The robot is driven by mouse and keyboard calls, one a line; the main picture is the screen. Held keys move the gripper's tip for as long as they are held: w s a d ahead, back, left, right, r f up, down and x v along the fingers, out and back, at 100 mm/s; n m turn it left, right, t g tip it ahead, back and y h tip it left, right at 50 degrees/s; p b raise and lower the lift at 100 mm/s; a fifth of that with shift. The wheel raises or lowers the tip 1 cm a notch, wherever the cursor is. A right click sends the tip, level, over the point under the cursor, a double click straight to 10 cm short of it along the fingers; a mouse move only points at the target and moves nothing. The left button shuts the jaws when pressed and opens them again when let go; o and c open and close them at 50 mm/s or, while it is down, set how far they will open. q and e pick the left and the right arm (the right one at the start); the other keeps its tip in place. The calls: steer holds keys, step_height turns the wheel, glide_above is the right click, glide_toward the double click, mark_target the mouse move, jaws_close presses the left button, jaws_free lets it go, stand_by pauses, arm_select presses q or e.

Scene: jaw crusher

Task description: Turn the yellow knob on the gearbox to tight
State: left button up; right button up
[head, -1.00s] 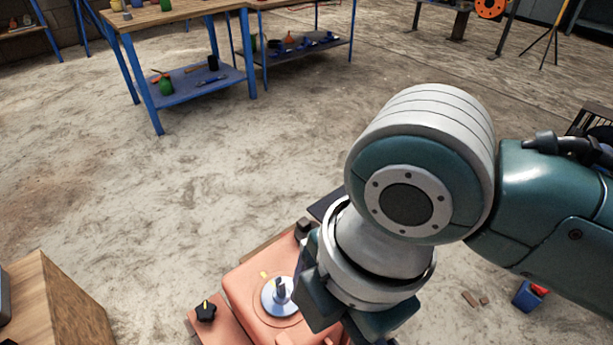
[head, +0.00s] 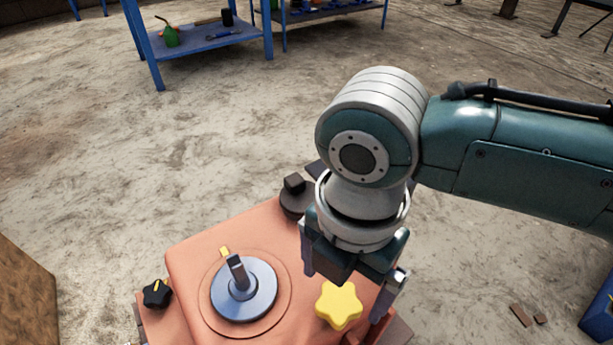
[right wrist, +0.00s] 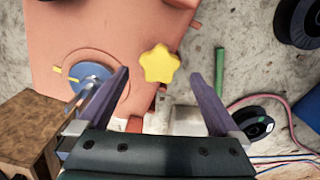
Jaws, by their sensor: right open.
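The yellow star-shaped knob (head: 339,305) sits on the right part of the salmon-coloured gearbox (head: 196,258). It also shows in the right wrist view (right wrist: 160,64), ahead of the gap between my fingers and roughly midway between them. My right gripper (head: 345,290) is open and points down above the gearbox, its fingers on either side of the knob in the picture. In the right wrist view my right gripper (right wrist: 168,85) is empty, and I see floor between it and the knob's edge. I cannot tell the height gap. My left gripper is not in view.
A grey disc with an upright lever (head: 244,288) is on the gearbox left of the yellow knob. A black knob (head: 157,293) is at the gearbox's left edge. A wooden block (head: 25,300) stands at the left. A blue-framed bench (head: 205,40) is far back, with open floor before it.

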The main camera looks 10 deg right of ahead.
mark_target(340, 300)
step_height(340, 300, down, 4)
steer(key=shift+r+b, duration=0.1)
steer(key=shift+b, duration=0.9)
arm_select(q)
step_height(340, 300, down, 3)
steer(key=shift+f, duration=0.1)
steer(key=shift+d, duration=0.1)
arm_select(e)
steer(key=shift+d, duration=0.1)
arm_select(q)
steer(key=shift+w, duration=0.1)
arm_select(e)
steer(key=c, duration=1.4)
